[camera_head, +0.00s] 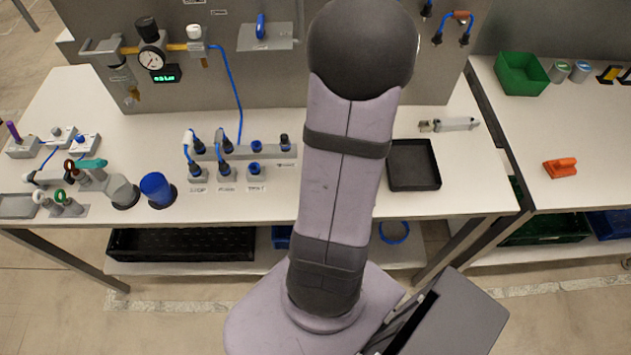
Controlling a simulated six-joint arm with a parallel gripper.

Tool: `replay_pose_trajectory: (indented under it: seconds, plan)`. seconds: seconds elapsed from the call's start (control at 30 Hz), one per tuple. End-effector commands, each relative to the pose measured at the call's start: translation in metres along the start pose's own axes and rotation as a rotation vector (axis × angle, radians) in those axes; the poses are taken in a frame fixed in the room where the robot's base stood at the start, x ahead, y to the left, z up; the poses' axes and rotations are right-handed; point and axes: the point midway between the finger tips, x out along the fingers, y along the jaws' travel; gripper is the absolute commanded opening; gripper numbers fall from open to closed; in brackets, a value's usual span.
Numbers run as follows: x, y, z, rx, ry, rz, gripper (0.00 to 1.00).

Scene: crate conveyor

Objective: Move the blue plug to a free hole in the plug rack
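The grey plug rack (240,153) stands on the white bench, left of my arm. It carries dark plugs (198,142) with blue cables, a short blue piece (257,146) and a dark upright piece (284,142). Three small grey labelled sockets (256,178) stand in front of it. Another blue plug-like piece (254,168) is in the rightmost of them. I cannot tell which blue piece is the task's plug, or which rack holes are free. My gripper is not visible; my arm rises through the middle and hides part of the bench.
A blue cup (157,188) and a grey cup (122,192) stand left of the rack. A gauge assembly (152,60) is on the back panel, with a blue hose (232,90) running down to the rack. A black tray (414,186) lies right of my arm.

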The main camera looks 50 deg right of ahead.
Motion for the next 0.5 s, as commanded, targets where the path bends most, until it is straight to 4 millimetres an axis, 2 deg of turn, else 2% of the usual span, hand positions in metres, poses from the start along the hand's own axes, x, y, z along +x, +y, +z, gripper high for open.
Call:
replay_pose_trajectory:
  seconds: [0.27, 0.3, 0.33, 0.37, 0.5]
  plan:
    - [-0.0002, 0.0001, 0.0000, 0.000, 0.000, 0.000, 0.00]
    - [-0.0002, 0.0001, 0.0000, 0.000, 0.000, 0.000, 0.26]
    - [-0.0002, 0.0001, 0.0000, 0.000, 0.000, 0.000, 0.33]
    - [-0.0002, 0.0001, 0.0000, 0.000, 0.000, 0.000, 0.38]
    - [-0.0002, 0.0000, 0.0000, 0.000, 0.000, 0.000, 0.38]
